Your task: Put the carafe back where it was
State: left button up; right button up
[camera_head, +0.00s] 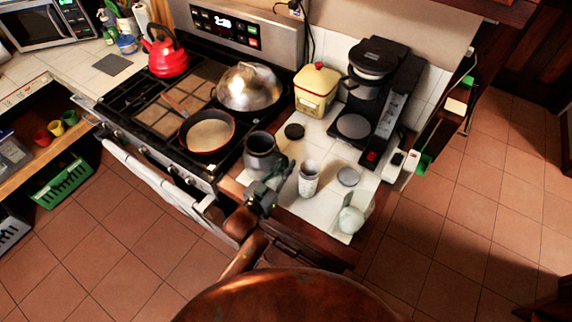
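A dark grey rounded pot with an open top, which looks like the carafe (262,150), stands at the left edge of the white tiled counter, beside the stove. My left gripper (272,180) is just in front of it, at its near side. The gripper overlaps the pot's lower part, so I cannot tell whether it touches or holds it, or how far its fingers are open. The black coffee maker (391,98) stands at the back right of this counter. Its round grey plate (353,126) is bare. My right gripper is not in view.
Close by on the counter are a pale canister (308,181), a black disc (294,131), a grey disc (348,176) and a whitish jar (351,218). A yellow tin (316,90) stands behind. The stove holds a pan (208,134).

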pick_arm(q)
jog(key=shift+o, duration=1.4)
jog(key=shift+r, duration=0.2)
jog(key=v, duration=1.2)
jog(key=shift+p, duration=0.3)
